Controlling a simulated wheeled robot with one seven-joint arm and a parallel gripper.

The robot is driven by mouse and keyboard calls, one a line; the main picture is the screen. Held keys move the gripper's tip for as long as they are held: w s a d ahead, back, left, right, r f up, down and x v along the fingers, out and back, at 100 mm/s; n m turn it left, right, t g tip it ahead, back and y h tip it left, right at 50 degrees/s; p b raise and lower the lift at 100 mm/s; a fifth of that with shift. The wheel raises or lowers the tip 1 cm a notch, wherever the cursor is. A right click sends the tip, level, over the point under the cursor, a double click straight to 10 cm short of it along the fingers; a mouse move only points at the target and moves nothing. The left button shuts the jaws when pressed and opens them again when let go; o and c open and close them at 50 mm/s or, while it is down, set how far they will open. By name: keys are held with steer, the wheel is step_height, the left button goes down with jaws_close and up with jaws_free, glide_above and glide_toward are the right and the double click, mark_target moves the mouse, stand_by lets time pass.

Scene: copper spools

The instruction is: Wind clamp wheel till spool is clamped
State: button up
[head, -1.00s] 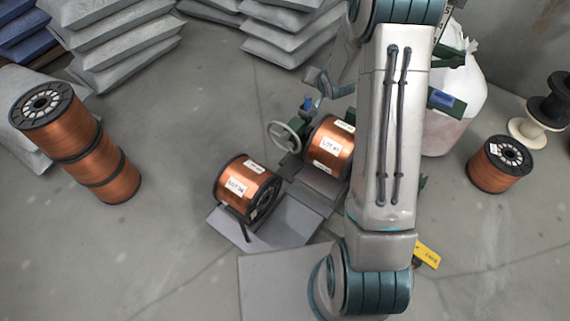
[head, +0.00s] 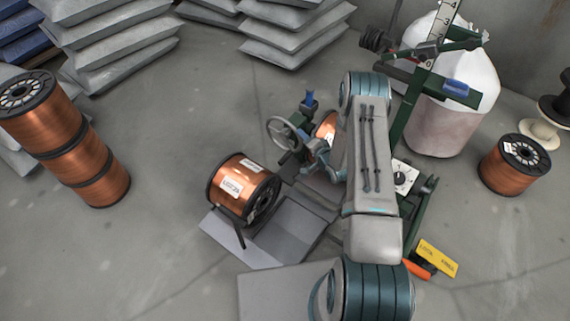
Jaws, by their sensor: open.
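The clamp wheel (head: 282,133), a grey spoked handwheel, stands upright on the left side of a green stand. A copper spool (head: 326,126) sits in the stand just right of the wheel, largely hidden by my arm. Whether the clamp touches this spool cannot be seen. My gripper (head: 311,155) is small and partly hidden beside the stand, to the right of and slightly below the wheel. It is open, apart from the wheel, with nothing seen in it.
A labelled copper spool (head: 243,187) lies on a grey ramp (head: 285,230) in front. Stacked spools (head: 85,160) stand left, and a single spool (head: 514,165) stands right. A white bulk sack (head: 450,110) and green scale frame stand behind my arm.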

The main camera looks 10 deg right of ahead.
mark_target(285, 158)
steer(key=s+a+f+m+t+y+b, duration=0.1)
steer(key=s+f+m+t+b, duration=0.15)
steer(key=s+f, duration=0.4)
steer(key=s+a+f+m+t+y+b, duration=0.1)
steer(key=s+f+m+b, duration=0.2)
steer(key=f, duration=0.7)
steer(key=shift+n, duration=0.75)
steer(key=b+x, duration=0.5)
steer(key=x, duration=0.8)
steer(key=shift+d+f, duration=0.1)
steer(key=shift+w+a+r, duration=0.2)
steer(key=shift+w, duration=0.35)
jaws_close()
steer(key=shift+f, duration=0.1)
